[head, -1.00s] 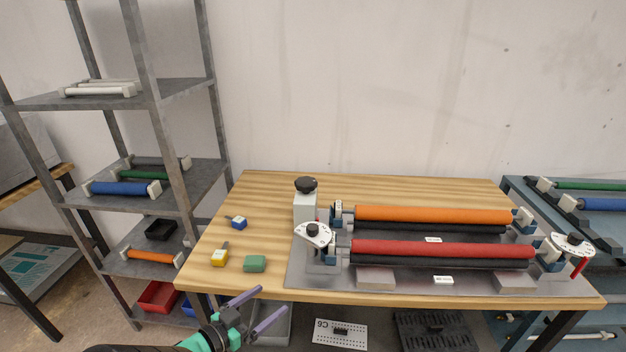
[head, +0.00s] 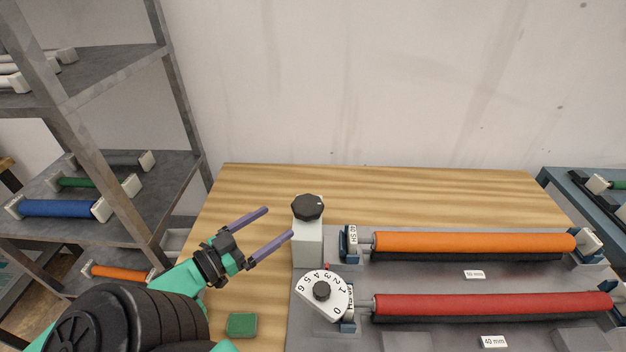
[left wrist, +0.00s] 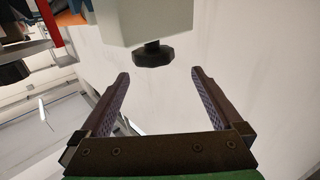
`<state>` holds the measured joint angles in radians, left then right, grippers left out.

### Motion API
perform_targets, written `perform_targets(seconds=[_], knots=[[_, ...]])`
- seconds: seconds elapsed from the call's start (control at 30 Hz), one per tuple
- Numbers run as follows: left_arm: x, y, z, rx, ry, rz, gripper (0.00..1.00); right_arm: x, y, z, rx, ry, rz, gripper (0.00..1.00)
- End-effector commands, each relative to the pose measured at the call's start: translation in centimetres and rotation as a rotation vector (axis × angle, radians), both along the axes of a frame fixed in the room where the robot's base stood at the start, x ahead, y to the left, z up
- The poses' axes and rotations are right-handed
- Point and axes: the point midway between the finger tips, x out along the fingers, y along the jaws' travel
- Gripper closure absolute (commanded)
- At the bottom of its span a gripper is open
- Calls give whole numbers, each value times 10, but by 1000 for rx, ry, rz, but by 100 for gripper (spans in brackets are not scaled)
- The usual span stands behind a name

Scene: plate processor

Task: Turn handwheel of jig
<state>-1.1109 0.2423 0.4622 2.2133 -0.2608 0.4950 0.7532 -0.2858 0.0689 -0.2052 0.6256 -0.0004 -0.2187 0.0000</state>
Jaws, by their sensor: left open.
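The jig (head: 460,268) is a grey plate on the wooden table. At its back left corner stands a pale block (head: 308,243) with a black handwheel (head: 307,207) on top. My left gripper (head: 278,222) is open and empty, just left of the block, its fingers pointing towards it. In the left wrist view the handwheel (left wrist: 153,55) and block (left wrist: 145,18) appear upside down. The handwheel lies beyond the fingertips (left wrist: 160,73), across the gap between them, apparently untouched. A second black knob (head: 322,291) sits on a white numbered dial in front of the block. My right gripper is out of view.
Orange (head: 470,243) and red (head: 490,305) rollers lie across the jig, right of the block and dial. A green block (head: 242,325) lies on the table at front left. A grey shelf (head: 120,195) with rollers stands at left. The table behind the jig is clear.

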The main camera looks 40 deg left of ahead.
Motion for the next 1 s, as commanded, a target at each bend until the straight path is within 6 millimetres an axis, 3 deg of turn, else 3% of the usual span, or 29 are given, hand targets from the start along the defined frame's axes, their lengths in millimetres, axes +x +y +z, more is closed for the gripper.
perform_targets(seconds=[0.17,0.3,0.5,0.67,0.9,0.93,1.0], knots=[[33,-5,3,0,-6,-4,0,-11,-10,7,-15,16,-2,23],[72,-10,4,0,-6,-3,0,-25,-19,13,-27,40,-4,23],[120,-17,2,2,-3,-2,0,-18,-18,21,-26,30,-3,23],[138,-19,0,1,-1,0,0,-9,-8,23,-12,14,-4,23],[140,-20,-2,1,1,0,0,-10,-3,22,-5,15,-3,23],[140,-20,-2,0,1,0,4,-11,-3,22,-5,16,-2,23],[140,-20,-2,0,1,0,31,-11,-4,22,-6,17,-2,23]])
